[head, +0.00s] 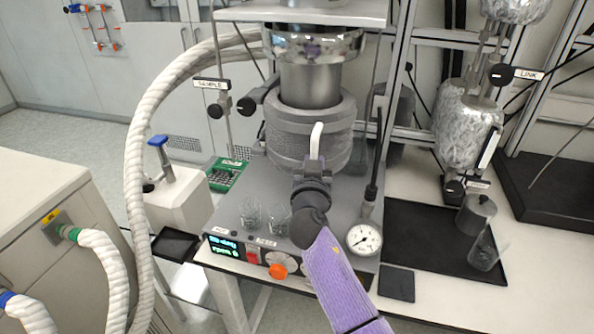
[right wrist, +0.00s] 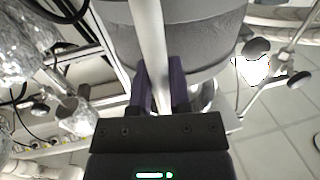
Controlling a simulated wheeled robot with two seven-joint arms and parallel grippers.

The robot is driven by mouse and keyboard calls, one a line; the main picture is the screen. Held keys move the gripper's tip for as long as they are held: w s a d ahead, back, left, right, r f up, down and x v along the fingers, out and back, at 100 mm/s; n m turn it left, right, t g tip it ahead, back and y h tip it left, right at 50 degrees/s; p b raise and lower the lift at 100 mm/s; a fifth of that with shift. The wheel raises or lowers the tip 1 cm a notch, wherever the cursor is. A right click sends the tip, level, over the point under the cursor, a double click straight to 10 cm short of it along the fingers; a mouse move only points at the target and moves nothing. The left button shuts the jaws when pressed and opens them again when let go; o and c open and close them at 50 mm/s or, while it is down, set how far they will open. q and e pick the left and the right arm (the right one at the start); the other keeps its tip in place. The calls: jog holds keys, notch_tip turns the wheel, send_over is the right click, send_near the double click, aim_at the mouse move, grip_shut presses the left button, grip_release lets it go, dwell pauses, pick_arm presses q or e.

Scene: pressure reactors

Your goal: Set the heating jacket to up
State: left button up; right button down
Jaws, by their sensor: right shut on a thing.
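The heating jacket (head: 309,130) is a grey ribbed cylinder around the steel reactor vessel (head: 309,80), above the grey base plate. A white curved handle (head: 316,138) stands out from its front. My right gripper (head: 313,172) is shut on this handle in front of the jacket. In the right wrist view the white handle (right wrist: 150,45) runs between the two dark fingers (right wrist: 160,90), with the jacket (right wrist: 205,35) just behind. The fingers hide the handle's lower part in the head view. My left gripper is not in view.
Glass beakers (head: 277,221) stand on the base plate left of my arm. A pressure gauge (head: 363,239) and a control panel (head: 250,252) are at its front. A black tray (head: 430,245) lies to the right. A thick white hose (head: 140,150) runs down the left.

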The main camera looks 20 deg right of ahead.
aim_at(315, 134)
notch_tip(315, 134, up, 9)
jog(key=p, duration=0.5)
jog(key=shift+r, duration=0.65)
jog(key=c, duration=0.7)
grip_release()
jog(key=shift+o, duration=0.5)
